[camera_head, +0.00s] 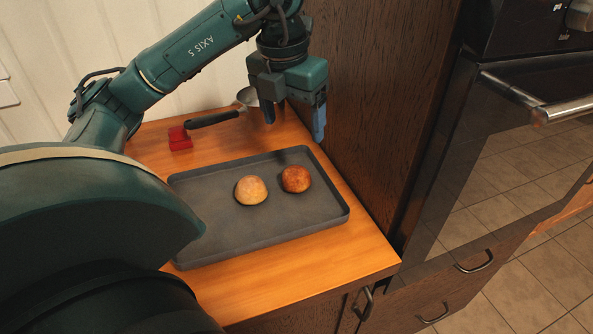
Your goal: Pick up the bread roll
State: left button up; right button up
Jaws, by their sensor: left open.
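Two round bread rolls sit side by side on a dark grey tray (290,228) on the wooden counter. The left bread roll (251,190) is pale golden, and the right bread roll (296,179) is darker brown. My left gripper (294,121) points down above the back of the tray, behind and above the rolls. Its blue-tipped fingers are apart with nothing between them. It does not touch either roll. My right gripper does not show.
A ladle-like utensil with a black handle (212,119) lies behind the tray, beside a small red block (180,138). A dark wooden cabinet side (385,100) rises close on the right. The tray's front and left parts look bare.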

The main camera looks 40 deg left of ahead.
aim_at(295, 170)
pick_arm(q)
jog(key=f, duration=0.2)
jog(key=f+b, duration=0.1)
jog(key=f, duration=0.4)
jog(key=shift+w+f, duration=0.15)
jog(key=shift+w, duration=0.25)
notch_tip(295, 170, down, 4)
jog(key=shift+s+f+b, duration=0.1)
jog(key=shift+f+b, duration=0.05)
jog(key=shift+b, duration=0.15)
jog(key=shift+f, duration=0.5)
jog(key=c, duration=1.1)
